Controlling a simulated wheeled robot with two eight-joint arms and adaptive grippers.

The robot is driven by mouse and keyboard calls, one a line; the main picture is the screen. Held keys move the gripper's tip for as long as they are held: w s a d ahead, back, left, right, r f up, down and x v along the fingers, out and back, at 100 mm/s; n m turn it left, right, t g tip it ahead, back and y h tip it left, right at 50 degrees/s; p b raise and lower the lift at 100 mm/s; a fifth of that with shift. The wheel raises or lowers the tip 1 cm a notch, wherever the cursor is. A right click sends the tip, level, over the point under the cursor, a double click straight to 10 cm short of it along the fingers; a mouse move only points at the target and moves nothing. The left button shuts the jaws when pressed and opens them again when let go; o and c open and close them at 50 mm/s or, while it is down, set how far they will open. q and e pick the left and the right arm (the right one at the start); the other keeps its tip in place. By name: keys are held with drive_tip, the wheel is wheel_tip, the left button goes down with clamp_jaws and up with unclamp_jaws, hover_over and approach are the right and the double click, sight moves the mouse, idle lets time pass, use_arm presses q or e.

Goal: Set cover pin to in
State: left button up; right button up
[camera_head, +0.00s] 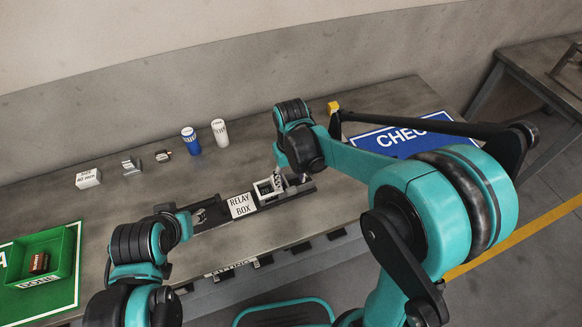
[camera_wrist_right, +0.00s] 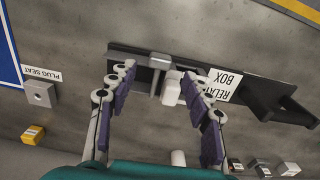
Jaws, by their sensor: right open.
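The relay box (camera_head: 240,205) is a dark rail-like fixture with a white RELAY BOX label, lying along the table. Its label also shows in the right wrist view (camera_wrist_right: 224,85). My right gripper (camera_wrist_right: 158,88) is open above the fixture, its purple-padded fingers apart. A white block (camera_wrist_right: 172,88) and a grey upright piece (camera_wrist_right: 158,64) show between and just beyond the fingertips. I cannot tell which part is the cover pin. In the head view my right gripper (camera_head: 282,182) is partly hidden by its wrist. My left gripper (camera_head: 185,216) is near the fixture's left end; its fingers are unclear.
A blue can (camera_head: 191,141), a white can (camera_head: 220,132) and small blocks stand along the back. A green tray (camera_head: 45,262) is at left, a blue CHECK sign (camera_head: 408,137) at right. A grey plug seat (camera_wrist_right: 40,93) and a yellow block (camera_wrist_right: 33,134) show in the wrist view.

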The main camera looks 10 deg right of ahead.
sight(291, 189)
wheel_tip(291, 189, up, 7)
idle(0.3)
drive_tip(key=shift+r, duration=0.1)
drive_tip(key=s+d+r+m+t, duration=0.1)
drive_tip(key=s+d+m+t, duration=0.1)
drive_tip(key=s+d+t, duration=0.5)
drive_tip(key=shift+s+d+r+m, duration=0.3)
drive_tip(key=shift+s+d, duration=0.65)
drive_tip(key=shift+s, duration=1.65)
